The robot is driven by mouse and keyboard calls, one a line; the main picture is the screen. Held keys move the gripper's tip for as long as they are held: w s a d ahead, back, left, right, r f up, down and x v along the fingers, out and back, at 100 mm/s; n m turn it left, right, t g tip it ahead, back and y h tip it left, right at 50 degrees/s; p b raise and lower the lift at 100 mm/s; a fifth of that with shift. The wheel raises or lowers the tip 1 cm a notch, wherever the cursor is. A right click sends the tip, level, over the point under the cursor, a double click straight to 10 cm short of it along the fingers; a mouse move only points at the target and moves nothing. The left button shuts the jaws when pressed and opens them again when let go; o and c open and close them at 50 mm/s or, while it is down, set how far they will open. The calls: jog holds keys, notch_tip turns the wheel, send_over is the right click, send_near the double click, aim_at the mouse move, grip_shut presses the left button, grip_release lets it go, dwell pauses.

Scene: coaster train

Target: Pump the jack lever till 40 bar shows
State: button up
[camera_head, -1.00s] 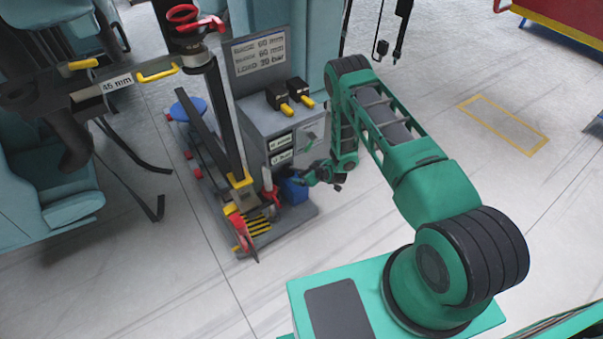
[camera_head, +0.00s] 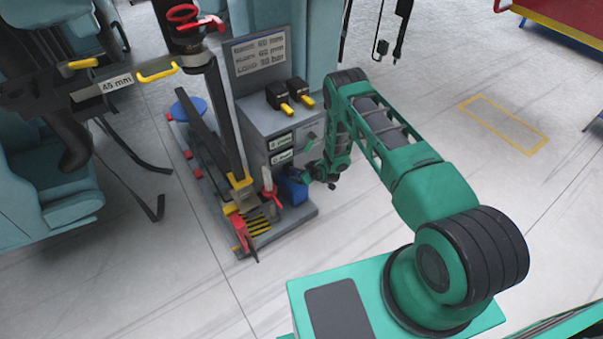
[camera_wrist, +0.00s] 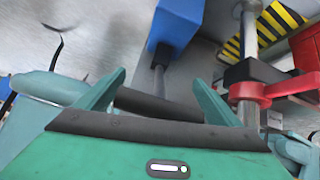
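In the head view my gripper (camera_head: 327,178) is just right of the block. The display (camera_head: 258,51) has a load line that seems to read 30 bar.
A grey cabinet (camera_head: 265,118) with two black, yellow-handled units stands behind the pump. A red clamp (camera_wrist: 260,90) is close right of my fingers. A teal seat train (camera_head: 50,165) is at left.

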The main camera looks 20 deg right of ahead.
jog(key=shift+w+a+r, duration=0.3)
jog(key=shift+w+r, duration=0.4)
jog(key=shift+r, duration=0.05)
jog(key=shift+w+a+r, duration=0.25)
jog(key=shift+w+r, duration=0.45)
jog(key=o, duration=1.4)
jog(key=shift+c, duration=0.2)
jog(key=shift+s+d, duration=0.1)
jog(key=shift+s, duration=0.15)
jog(key=v, duration=1)
jog(key=shift+d+r, duration=0.1)
jog(key=shift+r, duration=0.05)
